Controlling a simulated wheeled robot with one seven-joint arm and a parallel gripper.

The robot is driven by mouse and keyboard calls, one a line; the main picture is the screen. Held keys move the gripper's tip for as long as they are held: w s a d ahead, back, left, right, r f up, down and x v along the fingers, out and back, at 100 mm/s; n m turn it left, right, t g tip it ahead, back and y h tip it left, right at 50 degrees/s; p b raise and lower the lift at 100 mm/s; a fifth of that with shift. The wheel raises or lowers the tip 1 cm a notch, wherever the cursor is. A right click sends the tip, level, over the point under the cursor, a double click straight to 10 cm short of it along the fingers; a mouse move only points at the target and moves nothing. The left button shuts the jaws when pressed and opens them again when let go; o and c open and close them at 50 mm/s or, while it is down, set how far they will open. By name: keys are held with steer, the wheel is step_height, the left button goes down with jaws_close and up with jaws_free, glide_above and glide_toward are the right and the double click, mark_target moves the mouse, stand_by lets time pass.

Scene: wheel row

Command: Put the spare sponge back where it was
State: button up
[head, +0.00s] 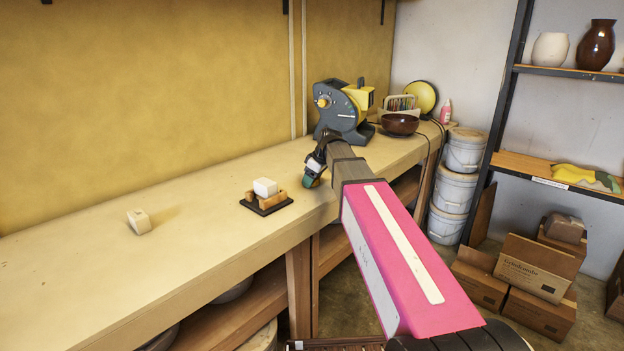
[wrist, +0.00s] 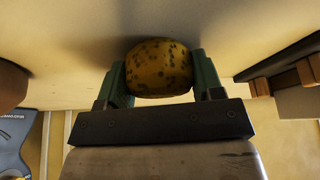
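A rounded yellow-brown sponge with dark pores (wrist: 160,68) sits between the green fingers of my gripper (wrist: 162,80) in the wrist view, with a finger against each side. In the head view my gripper (head: 312,177) is low over the bench, between the grey machine and the dark tray. The sponge is hidden there behind the gripper and arm. I cannot tell whether it touches the bench top.
On the bench (head: 190,200), a white block (head: 265,187) rests on a wooden holder on a dark tray (head: 248,206). A pale block (head: 139,222) lies at the left. A grey machine (head: 340,110) and brown bowl (head: 399,124) stand behind. The bench between the blocks is clear.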

steer(key=o, duration=0.4)
steer(key=shift+s+d+f, duration=0.1)
steer(key=shift+f, duration=0.3)
steer(key=shift+c, duration=0.2)
steer(key=shift+s+f, duration=0.1)
steer(key=shift+s, duration=0.1)
steer(key=shift+r, duration=0.45)
steer(key=v, duration=1.2)
steer(key=shift+w+r, duration=0.2)
steer(key=shift+w, duration=0.15)
